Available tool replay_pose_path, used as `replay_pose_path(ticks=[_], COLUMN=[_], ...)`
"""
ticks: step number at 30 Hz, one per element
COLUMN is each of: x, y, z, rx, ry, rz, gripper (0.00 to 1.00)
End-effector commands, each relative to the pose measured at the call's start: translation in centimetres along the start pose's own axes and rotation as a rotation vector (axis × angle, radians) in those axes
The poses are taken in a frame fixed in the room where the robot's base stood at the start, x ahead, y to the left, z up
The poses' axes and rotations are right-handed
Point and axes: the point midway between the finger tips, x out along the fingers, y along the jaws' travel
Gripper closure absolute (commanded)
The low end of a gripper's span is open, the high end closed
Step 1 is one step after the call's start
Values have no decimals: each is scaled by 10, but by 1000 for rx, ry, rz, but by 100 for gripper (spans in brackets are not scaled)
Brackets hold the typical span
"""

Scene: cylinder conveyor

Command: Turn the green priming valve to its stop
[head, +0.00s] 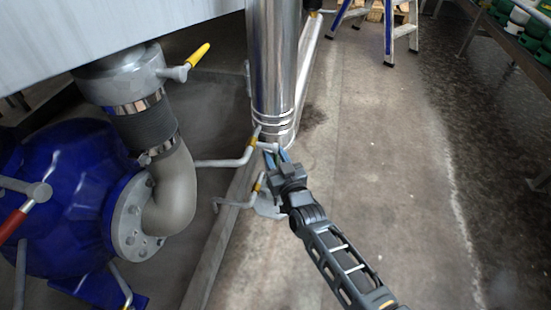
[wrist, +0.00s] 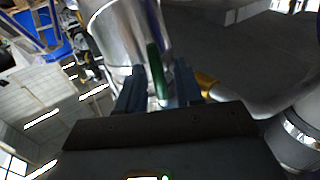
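The green priming valve's handle (wrist: 154,60) shows in the wrist view as a narrow green lever in front of a shiny metal pipe. Its near end lies between the two fingers of my gripper (wrist: 157,90). In the head view my gripper (head: 277,154) is at the foot of the upright steel pipe, beside thin branch pipes. Its fingers stand apart there, with a gap between them. Contact between the fingers and the handle cannot be told. In the head view the green handle cannot be made out clearly. The valve's body is mostly hidden behind my gripper in the wrist view.
The steel pipe (head: 272,70) stands close to my gripper. A blue pump (head: 75,190) with a grey elbow pipe (head: 172,190) is at left. A yellow-handled valve (head: 198,56) sits above it.

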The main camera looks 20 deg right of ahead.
Motion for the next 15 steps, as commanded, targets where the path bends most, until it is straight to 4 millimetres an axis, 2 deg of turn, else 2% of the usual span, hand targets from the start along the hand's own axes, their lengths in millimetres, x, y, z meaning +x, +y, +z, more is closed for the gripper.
replay_pose_path(ticks=[5, 15], x=[0, 0], y=[0, 0], z=[0, 0], rx=[0, 0], ry=[0, 0], rz=[0, 0], gripper=[65, 96])
